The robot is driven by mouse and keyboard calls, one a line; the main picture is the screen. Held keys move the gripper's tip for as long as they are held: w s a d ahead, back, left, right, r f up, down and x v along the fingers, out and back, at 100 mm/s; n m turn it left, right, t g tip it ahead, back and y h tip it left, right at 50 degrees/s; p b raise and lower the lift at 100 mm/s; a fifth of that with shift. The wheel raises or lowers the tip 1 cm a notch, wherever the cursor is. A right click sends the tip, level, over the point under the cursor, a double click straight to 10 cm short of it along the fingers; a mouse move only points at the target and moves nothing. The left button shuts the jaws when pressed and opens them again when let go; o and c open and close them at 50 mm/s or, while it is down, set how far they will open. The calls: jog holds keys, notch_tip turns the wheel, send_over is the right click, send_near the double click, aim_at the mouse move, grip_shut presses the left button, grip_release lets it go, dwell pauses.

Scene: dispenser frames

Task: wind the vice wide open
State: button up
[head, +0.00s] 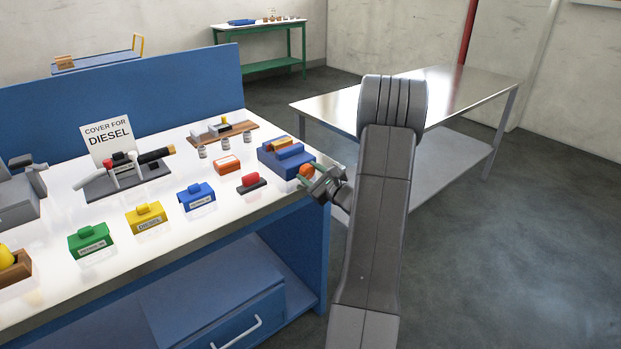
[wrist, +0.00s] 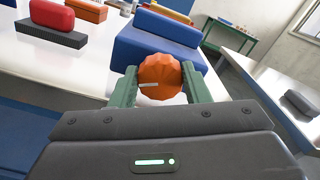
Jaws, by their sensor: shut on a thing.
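The blue vice (head: 270,158) stands at the right end of the white bench top, with a yellow piece (head: 279,143) lying along the far side of its raised blue jaw (head: 290,151). The vice also fills the upper middle of the wrist view (wrist: 140,45). Its orange ribbed knob (head: 305,171) faces my gripper. My gripper (head: 311,174) has its green fingers on both sides of the knob and is shut on it, as the wrist view shows the knob (wrist: 160,72) between them. The width of the vice's opening is hard to tell.
A red block on a dark base (head: 252,183) and an orange box (head: 228,164) stand left of the vice. Blue, yellow and green labelled boxes line the bench front. A wooden rack (head: 222,133) stands behind. A steel table (head: 450,92) is at the right, with open floor before it.

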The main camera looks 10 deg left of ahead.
jog(key=o, duration=1)
jog(key=shift+c, duration=0.2)
jog(key=b+v, duration=0.1)
jog(key=v, duration=1.2)
jog(key=shift+s+d+b, duration=0.25)
jog(key=shift+d+b, duration=0.05)
jog(key=shift+b, duration=0.1)
